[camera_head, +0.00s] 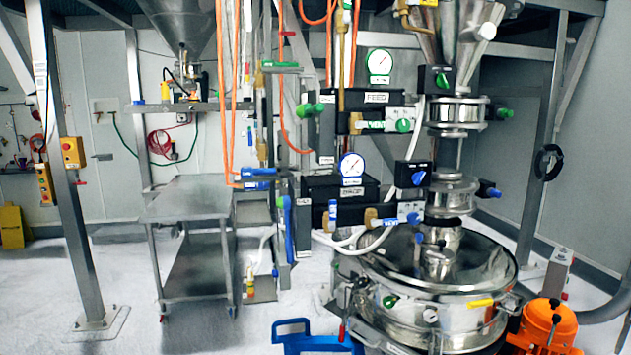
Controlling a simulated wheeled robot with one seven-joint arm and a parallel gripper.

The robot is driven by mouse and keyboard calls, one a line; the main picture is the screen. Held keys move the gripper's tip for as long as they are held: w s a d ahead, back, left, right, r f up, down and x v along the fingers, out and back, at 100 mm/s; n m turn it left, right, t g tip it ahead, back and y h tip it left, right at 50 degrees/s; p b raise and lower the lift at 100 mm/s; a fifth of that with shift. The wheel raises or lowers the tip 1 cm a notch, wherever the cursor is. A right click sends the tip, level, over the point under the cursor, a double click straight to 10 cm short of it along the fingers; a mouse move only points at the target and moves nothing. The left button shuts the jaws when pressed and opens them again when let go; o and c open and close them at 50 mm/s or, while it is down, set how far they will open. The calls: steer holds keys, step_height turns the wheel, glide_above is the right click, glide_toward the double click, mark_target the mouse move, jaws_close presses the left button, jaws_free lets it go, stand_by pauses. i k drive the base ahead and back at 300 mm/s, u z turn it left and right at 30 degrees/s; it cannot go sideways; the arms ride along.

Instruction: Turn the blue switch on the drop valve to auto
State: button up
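A blue knob (418,178) sits on the front of a small black box, left of the lower steel valve (452,192) above the round sifter (430,285). A second blue knob (413,218) is on a white-labelled block just below it. I cannot read the lettering around either knob, so I cannot tell which one is the drop valve switch or how it is set. My gripper is not in view.
A green knob (441,80) on a similar black box and a green one (403,125) are higher up. Gauges and orange hoses hang left of the valves. A steel cart (188,200) stands at left. An orange motor (548,325) is at the lower right.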

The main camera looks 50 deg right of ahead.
mark_target(417, 179)
steer(key=u, duration=0.8)
steer(key=k, duration=0.75)
steer(key=z, duration=0.95)
